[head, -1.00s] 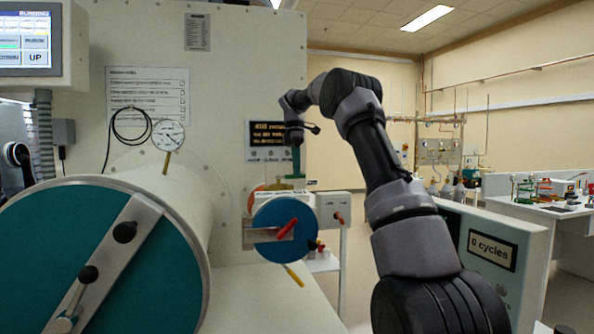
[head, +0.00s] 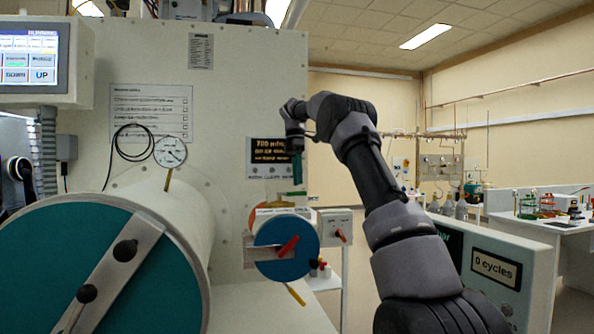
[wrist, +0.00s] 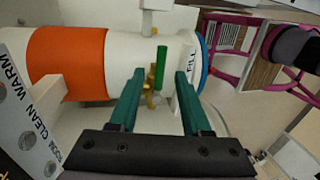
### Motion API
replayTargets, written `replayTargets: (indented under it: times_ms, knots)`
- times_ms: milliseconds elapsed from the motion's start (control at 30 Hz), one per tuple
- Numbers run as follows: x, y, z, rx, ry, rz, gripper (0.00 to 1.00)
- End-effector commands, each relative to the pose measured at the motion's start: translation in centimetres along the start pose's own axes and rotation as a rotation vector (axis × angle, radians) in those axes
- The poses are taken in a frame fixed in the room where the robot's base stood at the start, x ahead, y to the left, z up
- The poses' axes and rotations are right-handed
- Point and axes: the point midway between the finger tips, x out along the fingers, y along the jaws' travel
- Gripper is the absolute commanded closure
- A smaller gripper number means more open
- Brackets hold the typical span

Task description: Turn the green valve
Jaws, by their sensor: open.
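The green valve handle (wrist: 161,67) is a straight green lever on a brass valve body (wrist: 152,88), in front of a white cylinder with an orange band. My gripper (wrist: 159,76) is open, with its two teal fingers on either side of the handle's line in the wrist view. The handle shows between and just beyond the fingertips; I see no contact. In the head view my gripper (head: 297,168) is above the small chamber with the blue door (head: 285,248). The green handle cannot be made out there.
A white plate marked FILL (wrist: 188,62) stands close by the right finger. A panel lettered CLEAN WARM (wrist: 35,105) is at the left. The large teal-doored chamber (head: 60,270) fills the head view's lower left. A cycle counter box (head: 494,268) stands at right.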

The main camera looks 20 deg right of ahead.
Motion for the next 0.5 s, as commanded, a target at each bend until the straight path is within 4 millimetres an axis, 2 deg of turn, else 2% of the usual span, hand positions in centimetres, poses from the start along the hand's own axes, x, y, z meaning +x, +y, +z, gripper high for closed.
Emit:
replayTargets:
  times_ms: [133,500]
  knots:
    - [-2.1,0.1,-0.1,0.003,0.001,0.003,0.52]
    - [-4.0,0.0,0.0,0.001,-0.001,0.0,0.52]
